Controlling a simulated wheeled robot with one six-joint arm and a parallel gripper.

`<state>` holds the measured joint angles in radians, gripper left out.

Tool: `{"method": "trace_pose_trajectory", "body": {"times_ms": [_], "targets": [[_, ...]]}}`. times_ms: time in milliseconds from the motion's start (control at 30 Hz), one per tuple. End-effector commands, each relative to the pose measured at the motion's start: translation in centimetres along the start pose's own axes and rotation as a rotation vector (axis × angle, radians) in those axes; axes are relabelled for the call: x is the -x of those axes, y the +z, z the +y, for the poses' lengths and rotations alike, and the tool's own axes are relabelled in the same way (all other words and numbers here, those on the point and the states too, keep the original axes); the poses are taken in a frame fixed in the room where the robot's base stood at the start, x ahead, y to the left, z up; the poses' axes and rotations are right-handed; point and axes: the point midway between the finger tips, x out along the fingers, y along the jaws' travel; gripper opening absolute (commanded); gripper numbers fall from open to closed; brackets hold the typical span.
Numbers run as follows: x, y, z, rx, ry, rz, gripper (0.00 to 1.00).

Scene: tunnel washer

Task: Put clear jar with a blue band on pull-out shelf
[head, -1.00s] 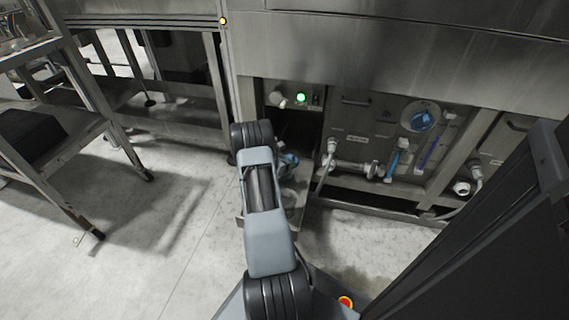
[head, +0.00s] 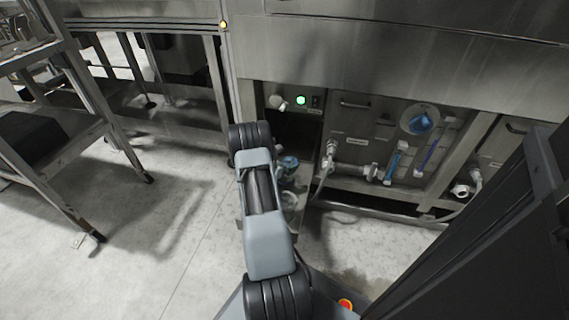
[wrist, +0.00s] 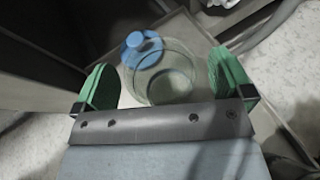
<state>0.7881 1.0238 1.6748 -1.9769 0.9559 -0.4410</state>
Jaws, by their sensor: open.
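The clear jar (wrist: 168,82) stands upright on the light surface of the pull-out shelf (wrist: 190,34), seen from above in the wrist view. My gripper (wrist: 162,85) is open, with one green finger on each side of the jar; gaps show between the fingers and the glass. The jar's blue band cannot be made out. A blue-topped container (wrist: 142,46) stands close behind the jar. In the head view the jar (head: 290,201) shows partly beside my arm, below the blue-topped container (head: 288,161). My fingers are hidden there.
The shelf sits at an open bay under the machine, below a green lamp (head: 301,100). To its right are a panel with a blue dial (head: 421,122), hoses and pipe fittings. A metal rack (head: 75,135) stands at left. Open floor lies between.

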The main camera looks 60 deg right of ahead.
Motion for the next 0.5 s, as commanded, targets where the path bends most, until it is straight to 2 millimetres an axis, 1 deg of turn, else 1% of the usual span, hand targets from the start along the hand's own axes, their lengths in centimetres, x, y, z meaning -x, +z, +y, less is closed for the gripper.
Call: {"method": "trace_pose_trajectory", "body": {"times_ms": [33,300,500], "targets": [[1.1,0.3,0.1,0.001,0.003,0.001,0.98],[6.4,0.3,0.1,0.002,0.004,0.000,0.98],[9.3,0.2,0.1,0.001,0.002,0.000,0.98]]}}
